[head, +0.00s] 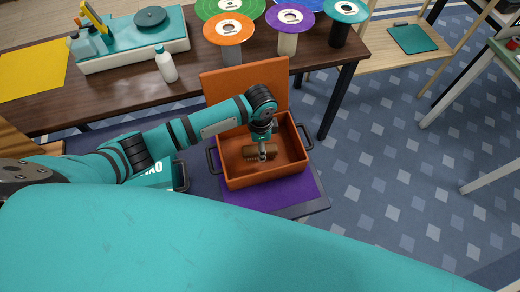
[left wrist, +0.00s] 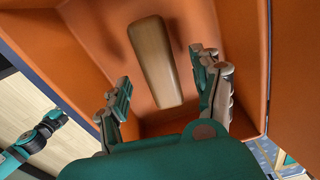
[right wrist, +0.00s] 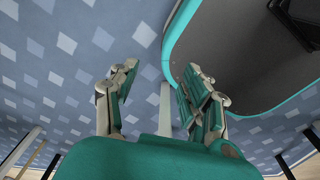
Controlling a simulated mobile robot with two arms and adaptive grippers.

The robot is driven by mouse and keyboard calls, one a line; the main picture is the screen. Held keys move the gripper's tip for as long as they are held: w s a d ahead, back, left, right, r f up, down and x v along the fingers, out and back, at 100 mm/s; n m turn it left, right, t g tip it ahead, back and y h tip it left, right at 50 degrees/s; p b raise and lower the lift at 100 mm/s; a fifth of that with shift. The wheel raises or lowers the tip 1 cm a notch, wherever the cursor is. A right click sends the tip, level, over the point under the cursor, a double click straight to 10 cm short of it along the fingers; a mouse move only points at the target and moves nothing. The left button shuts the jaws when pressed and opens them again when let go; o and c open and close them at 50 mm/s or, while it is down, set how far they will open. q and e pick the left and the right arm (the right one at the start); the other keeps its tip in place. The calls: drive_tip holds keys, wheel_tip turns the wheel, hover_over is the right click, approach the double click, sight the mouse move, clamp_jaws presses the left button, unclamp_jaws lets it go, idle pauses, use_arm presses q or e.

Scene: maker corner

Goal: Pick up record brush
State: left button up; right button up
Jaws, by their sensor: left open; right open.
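The record brush is a brown wooden block (head: 250,153) lying on the floor of an open orange box (head: 236,182). In the left wrist view the brush (left wrist: 153,62) shows as a long, rounded bar ahead of the fingers. My left gripper (head: 262,151) reaches down into the box over the brush and hides part of it in the head view. In the left wrist view the left gripper (left wrist: 165,90) is open, with the brush's near end between the two fingers. My right gripper (right wrist: 155,90) is open and empty above the blue patterned carpet.
The orange box stands on a purple mat (head: 308,190) with its lid (head: 240,82) raised at the back. A teal crate (head: 160,176) is left of it. A brown table (head: 120,98) with records on stands and a white bottle (head: 166,65) lies behind. Carpet (head: 375,150) is clear at right.

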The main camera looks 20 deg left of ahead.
use_arm(q)
drive_tip(key=shift+f, duration=1.4)
drive_tip(key=c, duration=1.3)
use_arm(e)
drive_tip(key=shift+s+d+r, duration=0.1)
drive_tip(key=shift+s+d, duration=0.2)
drive_tip(key=shift+s, duration=0.2)
